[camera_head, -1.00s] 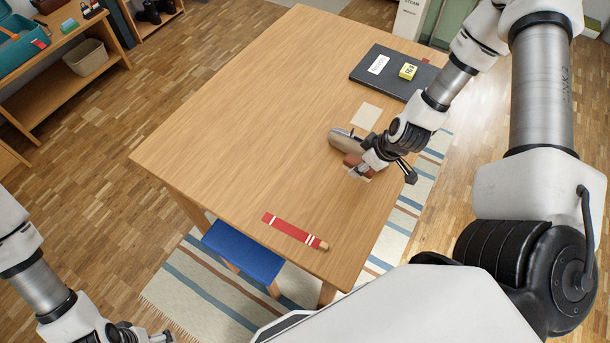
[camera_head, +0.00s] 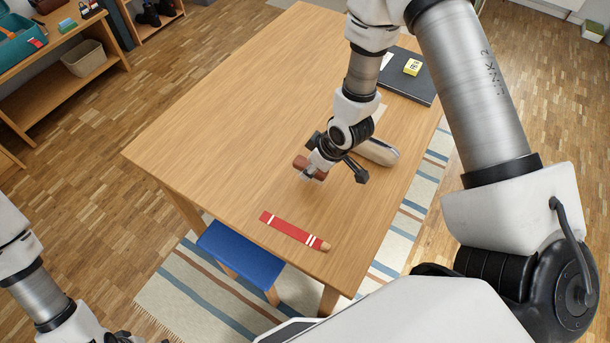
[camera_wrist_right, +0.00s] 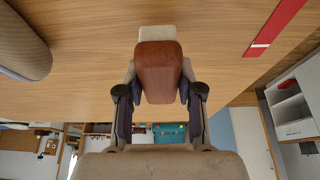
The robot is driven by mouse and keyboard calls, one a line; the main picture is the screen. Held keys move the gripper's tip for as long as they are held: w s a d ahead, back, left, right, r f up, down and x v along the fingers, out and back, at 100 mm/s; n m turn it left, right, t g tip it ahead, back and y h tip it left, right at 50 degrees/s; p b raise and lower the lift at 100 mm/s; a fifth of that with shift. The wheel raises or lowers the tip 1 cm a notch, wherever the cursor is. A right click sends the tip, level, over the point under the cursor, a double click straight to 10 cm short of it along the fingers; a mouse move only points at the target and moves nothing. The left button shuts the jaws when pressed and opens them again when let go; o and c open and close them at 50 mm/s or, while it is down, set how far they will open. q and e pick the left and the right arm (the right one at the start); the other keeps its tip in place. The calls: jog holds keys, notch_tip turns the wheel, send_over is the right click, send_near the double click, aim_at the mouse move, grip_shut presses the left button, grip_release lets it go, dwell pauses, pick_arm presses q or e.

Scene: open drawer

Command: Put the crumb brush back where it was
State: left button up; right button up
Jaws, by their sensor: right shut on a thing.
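The crumb brush has a reddish-brown wooden body (camera_head: 301,162) and a pale end. The right wrist view shows the brown body (camera_wrist_right: 158,70) between the two fingers, with the pale end (camera_wrist_right: 157,33) beyond. I cannot tell whether the brush touches the tabletop. My left gripper (camera_head: 125,338) shows only partly at the bottom left edge, low and away from the table; its fingers are cut off.
A rounded taupe case (camera_head: 378,151) lies just right of my right gripper. A red strip with white bands (camera_head: 290,230) lies near the front edge. The table's left half is clear.

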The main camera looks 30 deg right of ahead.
jog(key=shift+w+a, duration=0.3)
jog(key=shift+a, duration=0.3)
jog(key=shift+a+f, duration=0.2)
jog(key=shift+w+d+f+p, duration=0.1)
jog(key=shift+f+p, duration=0.35)
jog(key=shift+f, duration=1.2)
jog(key=shift+f, duration=0.1)
jog(key=o, duration=1.1)
jog(key=shift+r, duration=0.25)
jog(key=v, duration=1.1)
jog(key=shift+s+d+r, duration=0.1)
jog(key=shift+s+r, duration=0.1)
jog(key=shift+r, duration=0.15)
